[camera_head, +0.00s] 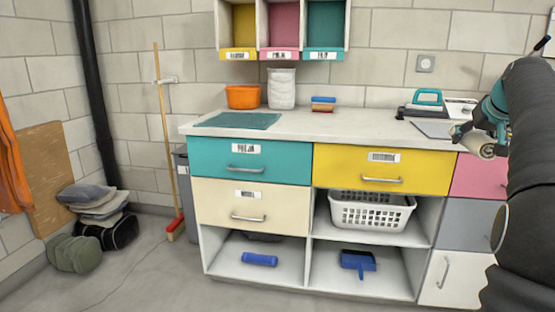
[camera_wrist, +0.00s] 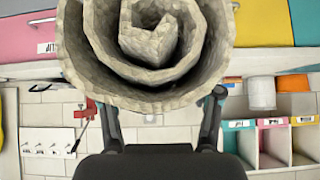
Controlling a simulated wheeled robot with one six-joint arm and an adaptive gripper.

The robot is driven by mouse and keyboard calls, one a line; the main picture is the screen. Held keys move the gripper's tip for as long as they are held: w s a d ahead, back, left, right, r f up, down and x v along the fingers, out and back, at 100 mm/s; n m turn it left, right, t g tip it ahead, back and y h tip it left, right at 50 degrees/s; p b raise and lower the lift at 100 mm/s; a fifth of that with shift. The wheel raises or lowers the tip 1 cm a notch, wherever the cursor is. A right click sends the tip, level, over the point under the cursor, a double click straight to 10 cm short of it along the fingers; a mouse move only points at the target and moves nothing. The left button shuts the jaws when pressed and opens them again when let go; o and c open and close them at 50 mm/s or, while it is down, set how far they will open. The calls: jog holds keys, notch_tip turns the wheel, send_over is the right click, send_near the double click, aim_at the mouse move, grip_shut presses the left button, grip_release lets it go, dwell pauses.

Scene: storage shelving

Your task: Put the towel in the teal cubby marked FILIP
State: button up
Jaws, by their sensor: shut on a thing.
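A rolled beige towel (camera_head: 479,147) is held in my gripper (camera_head: 488,132) at the right of the head view, above the counter's right end. In the wrist view the towel roll (camera_wrist: 145,45) fills the top middle, spiral end facing the camera, with my gripper's fingers (camera_wrist: 160,98) on either side. The teal cubby (camera_head: 325,22) is the rightmost of three wall cubbies at the top of the head view, and it looks empty. Its front label is small but seems to read FILIP. The cubbies appear upside down in the wrist view, the teal one (camera_wrist: 240,140) at left.
Yellow (camera_head: 243,22) and pink (camera_head: 284,22) cubbies adjoin the teal one. The counter (camera_head: 345,126) below holds an orange bowl (camera_head: 242,97), a white bin (camera_head: 281,88), stacked sponges (camera_head: 323,104) and an iron (camera_head: 424,103). Its middle is clear.

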jog(key=w+a+f, duration=0.3)
jog(key=a+f, duration=0.2)
jog(key=f, duration=0.5)
jog(key=w+a+f, duration=0.3)
jog(key=a+f, duration=0.2)
jog(key=f, duration=0.4)
jog(key=w+a+f, duration=0.3)
jog(key=a+f, duration=0.2)
jog(key=f, duration=0.5)
jog(key=s+a+f+n+y, duration=0.1)
jog(key=s+a+f, duration=0.6)
jog(key=a+f, duration=0.3)
jog(key=s+a+f+n+y, duration=0.1)
jog(key=s+a+f+n, duration=0.1)
jog(key=s+a+f, duration=0.4)
jog(key=a+f, duration=0.5)
jog(key=shift+s, duration=0.4)
jog(key=shift+a, duration=0.1)
